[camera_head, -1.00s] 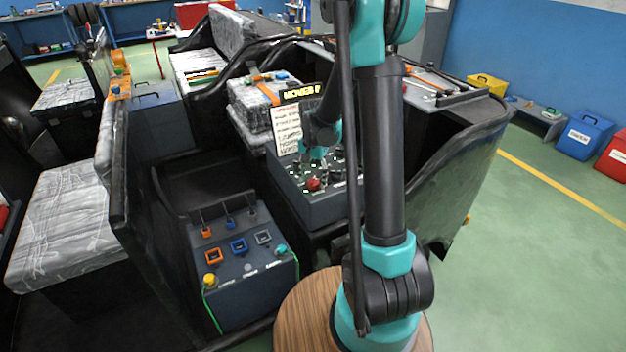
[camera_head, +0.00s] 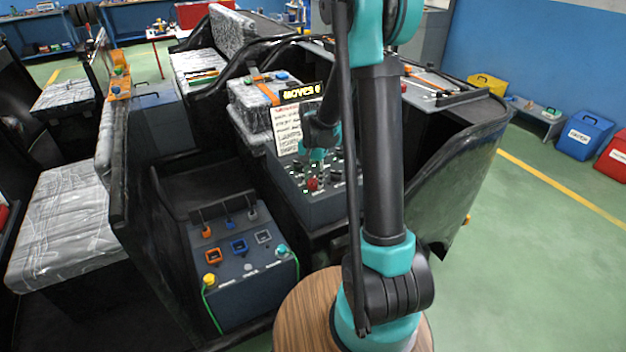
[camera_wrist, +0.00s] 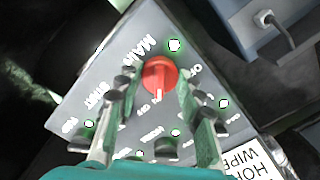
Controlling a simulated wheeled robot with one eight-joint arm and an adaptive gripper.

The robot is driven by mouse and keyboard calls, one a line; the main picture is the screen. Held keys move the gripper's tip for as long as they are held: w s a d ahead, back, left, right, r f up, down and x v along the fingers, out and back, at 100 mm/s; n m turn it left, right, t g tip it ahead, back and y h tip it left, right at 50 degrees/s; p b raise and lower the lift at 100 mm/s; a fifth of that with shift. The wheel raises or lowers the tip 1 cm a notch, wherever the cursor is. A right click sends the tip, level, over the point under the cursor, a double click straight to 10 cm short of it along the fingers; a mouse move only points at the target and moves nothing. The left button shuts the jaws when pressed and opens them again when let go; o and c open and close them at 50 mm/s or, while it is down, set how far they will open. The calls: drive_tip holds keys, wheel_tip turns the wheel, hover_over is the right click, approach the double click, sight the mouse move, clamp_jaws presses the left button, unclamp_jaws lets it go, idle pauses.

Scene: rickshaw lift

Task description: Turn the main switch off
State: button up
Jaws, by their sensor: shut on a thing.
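The main switch is a red round knob (camera_wrist: 160,74) on a grey sloped panel (camera_wrist: 85,75), beside the printed word MAIN. Its white mark points toward the bottom of the wrist view. In the head view the red knob (camera_head: 312,184) shows small, below my gripper (camera_head: 317,156). In the wrist view the two fingers of my gripper (camera_wrist: 160,84) stand on either side of the knob, shut on it. The contact itself is hard to make out. Small green-white lamps (camera_wrist: 174,45) glow on the panel.
Several black knobs (camera_wrist: 175,142) sit close around the red one. A paper note (camera_head: 288,128) and a lit display (camera_head: 301,92) stand behind the panel. A lower box (camera_head: 245,270) with coloured sockets and knobs is at the left front. Open green floor (camera_head: 540,260) lies at right.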

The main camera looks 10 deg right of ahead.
drive_tip(key=shift+n, duration=0.4)
drive_tip(key=n, duration=0.3)
drive_tip(key=shift+n, duration=0.4)
drive_tip(key=n, duration=0.4)
drive_tip(key=shift+n, duration=0.3)
drive_tip(key=n, duration=0.4)
drive_tip(key=shift+d, duration=0.1)
drive_tip(key=n, duration=0.4)
drive_tip(key=shift+n, duration=0.5)
drive_tip(key=o, duration=1.2)
drive_tip(key=shift+c, duration=0.2)
